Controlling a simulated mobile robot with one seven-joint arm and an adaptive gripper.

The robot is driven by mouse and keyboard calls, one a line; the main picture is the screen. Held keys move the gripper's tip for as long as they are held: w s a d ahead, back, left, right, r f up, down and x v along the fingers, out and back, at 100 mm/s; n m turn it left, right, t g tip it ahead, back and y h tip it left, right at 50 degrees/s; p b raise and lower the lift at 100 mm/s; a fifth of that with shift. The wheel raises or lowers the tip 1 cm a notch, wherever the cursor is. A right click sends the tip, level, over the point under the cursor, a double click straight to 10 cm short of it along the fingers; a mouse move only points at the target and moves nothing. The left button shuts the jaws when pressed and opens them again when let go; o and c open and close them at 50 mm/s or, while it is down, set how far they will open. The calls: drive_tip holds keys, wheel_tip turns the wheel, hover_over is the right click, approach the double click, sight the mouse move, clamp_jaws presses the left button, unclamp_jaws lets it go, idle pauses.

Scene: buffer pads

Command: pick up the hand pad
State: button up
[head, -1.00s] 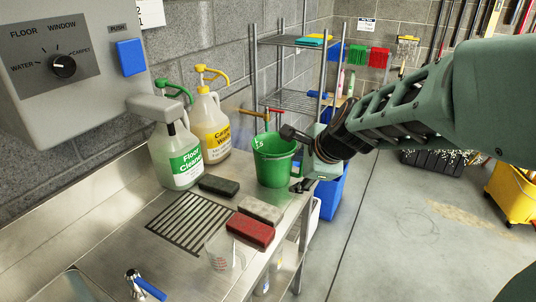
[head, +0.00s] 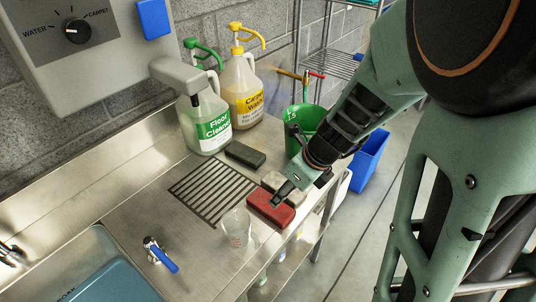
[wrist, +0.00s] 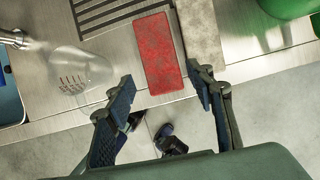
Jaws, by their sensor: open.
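Three rectangular pads lie on the steel counter; I cannot tell which one is the named hand pad. A red pad (head: 269,207) is nearest the counter's front edge, a beige pad (head: 278,184) lies beside it, and a dark green pad (head: 245,154) lies farther back. My gripper (head: 280,196) is over the red pad and partly covers it and the beige pad. In the wrist view my gripper (wrist: 161,84) is open and empty. The red pad (wrist: 159,52) lies ahead between the lines of the fingers, with the beige pad (wrist: 199,32) to its right.
A clear measuring cup (head: 237,228) stands left of the red pad. A green bucket (head: 299,118) is behind the pads. Floor cleaner (head: 207,122) and yellow jugs (head: 243,95) stand against the wall.

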drive_tip(key=b+x, duration=0.4)
drive_tip(key=x, duration=0.6)
drive_tip(key=shift+a+r, duration=0.1)
drive_tip(key=c, duration=0.6)
wheel_tip(320, 180, up, 10)
drive_tip(key=p, duration=0.5)
drive_tip(key=shift+c, duration=0.2)
